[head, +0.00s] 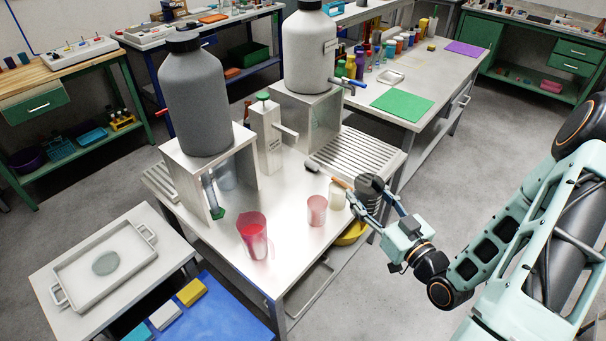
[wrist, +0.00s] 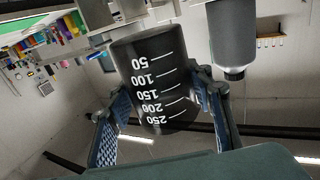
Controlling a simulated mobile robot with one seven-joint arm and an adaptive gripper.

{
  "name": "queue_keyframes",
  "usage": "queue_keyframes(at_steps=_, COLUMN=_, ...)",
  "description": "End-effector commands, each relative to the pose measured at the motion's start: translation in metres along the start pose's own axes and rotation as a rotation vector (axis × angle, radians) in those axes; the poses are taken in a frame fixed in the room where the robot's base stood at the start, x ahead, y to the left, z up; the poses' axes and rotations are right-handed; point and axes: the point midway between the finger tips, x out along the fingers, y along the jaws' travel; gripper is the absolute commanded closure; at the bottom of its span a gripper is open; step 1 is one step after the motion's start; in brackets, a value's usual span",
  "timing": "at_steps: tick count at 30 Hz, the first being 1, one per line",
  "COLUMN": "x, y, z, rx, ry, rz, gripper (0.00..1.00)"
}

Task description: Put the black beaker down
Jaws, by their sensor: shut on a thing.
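The black beaker (head: 370,186), with white volume marks, is held by my gripper (head: 373,205) near the right edge of the steel table (head: 290,254). The wrist view shows the black beaker (wrist: 152,70) between the two blue pads of my gripper (wrist: 158,100). The jaws are shut on its sides. The wrist picture appears inverted, with ceiling lights at the bottom, and the beaker's numbers read upside down there. Its base is partly hidden in the head view, so I cannot tell whether it touches the table.
A red beaker (head: 252,236), a pink beaker (head: 317,211) and a cream beaker (head: 338,196) stand on the table. A brush (head: 314,167) lies near the drain rack (head: 358,157). A white tray (head: 68,272) with a grey disc is at left. The table's front right is bare.

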Motion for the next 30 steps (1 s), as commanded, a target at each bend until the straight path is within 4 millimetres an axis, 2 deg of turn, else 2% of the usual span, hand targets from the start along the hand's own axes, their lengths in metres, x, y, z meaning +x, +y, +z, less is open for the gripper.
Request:
queue_keyframes(at_steps=11, x=0.01, y=-0.007, z=0.032, rx=-0.006, ry=0.001, rz=-0.074, gripper=0.72)
queue_keyframes(at_steps=30, x=0.026, y=-0.038, z=0.095, rx=-0.005, ry=0.001, rz=-0.28, gripper=0.72)
